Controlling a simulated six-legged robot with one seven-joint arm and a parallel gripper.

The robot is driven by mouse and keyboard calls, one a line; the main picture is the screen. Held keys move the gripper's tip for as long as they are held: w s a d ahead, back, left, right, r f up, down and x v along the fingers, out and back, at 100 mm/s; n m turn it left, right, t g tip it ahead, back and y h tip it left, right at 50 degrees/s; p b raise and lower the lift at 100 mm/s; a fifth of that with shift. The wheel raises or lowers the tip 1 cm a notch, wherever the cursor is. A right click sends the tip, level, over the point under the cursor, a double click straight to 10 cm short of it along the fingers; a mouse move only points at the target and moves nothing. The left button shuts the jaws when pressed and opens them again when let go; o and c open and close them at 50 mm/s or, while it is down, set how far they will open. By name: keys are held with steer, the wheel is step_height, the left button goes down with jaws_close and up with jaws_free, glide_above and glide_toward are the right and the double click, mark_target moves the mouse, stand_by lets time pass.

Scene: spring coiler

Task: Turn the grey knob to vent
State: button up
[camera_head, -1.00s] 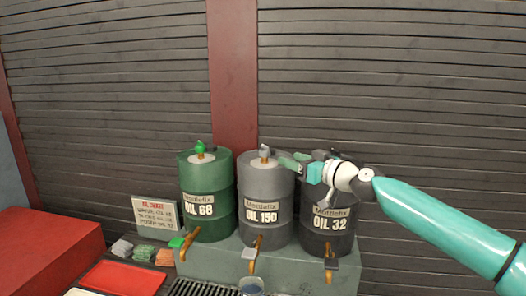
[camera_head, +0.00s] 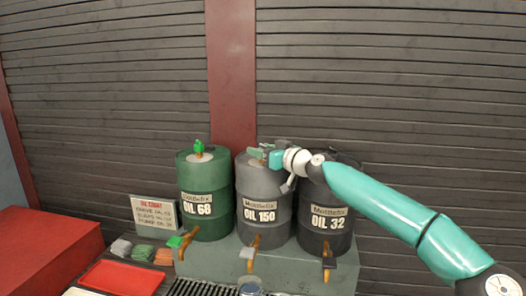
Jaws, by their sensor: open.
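The grey drum marked OIL 150 (camera_head: 262,190) stands in the middle of a row of three. The grey knob on its top is mostly hidden; I cannot tell it clearly from my gripper's fingers. My gripper (camera_head: 257,153) reaches in from the right, its fingers open over the top of that drum, around or beside the knob. I cannot tell whether they touch it, or which way the knob points.
A green drum marked OIL 68 (camera_head: 208,185) with a green knob (camera_head: 199,146) stands left. A dark drum marked OIL 32 (camera_head: 325,232) stands right, under my arm. Brass taps stick out in front. A sign (camera_head: 154,214) and red tray (camera_head: 118,278) are lower left.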

steer(key=c, duration=1)
steer(key=shift+o, duration=0.2)
steer(key=shift+s+m+t+h, duration=0.1)
steer(key=shift+m+t+h, duration=0.4)
steer(key=shift+m+h, duration=0.1)
steer(key=shift+a+r+m+t+h, duration=0.1)
steer(key=shift+a+m+t+h, duration=0.05)
steer(key=shift+m+t+h, duration=0.95)
steer(key=shift+a+m+t+h, duration=0.1)
steer(key=shift+m+t+h, duration=0.35)
steer(key=shift+m+h, duration=0.85)
steer(key=shift+m+t+h, duration=0.45)
steer(key=shift+m+h, duration=0.15)
steer(key=shift+h, duration=1.4)
steer(key=shift+m+g+h, duration=0.15)
steer(key=shift+m+h, duration=1.2)
steer(key=shift+h, duration=0.65)
steer(key=shift+m+g+h, duration=0.15)
steer(key=shift+m+h, duration=1.2)
steer(key=shift+h, duration=0.65)
steer(key=m+g+h, duration=0.1)
steer(key=h, duration=0.1)
steer(key=m+g+h, duration=0.2)
steer(key=h, duration=0.1)
steer(key=m+g+h, duration=0.1)
steer(key=m+h, duration=0.1)
steer(key=shift+d+f+h, duration=0.25)
steer(key=shift+h, duration=0.05)
steer(key=shift+m+g, duration=0.3)
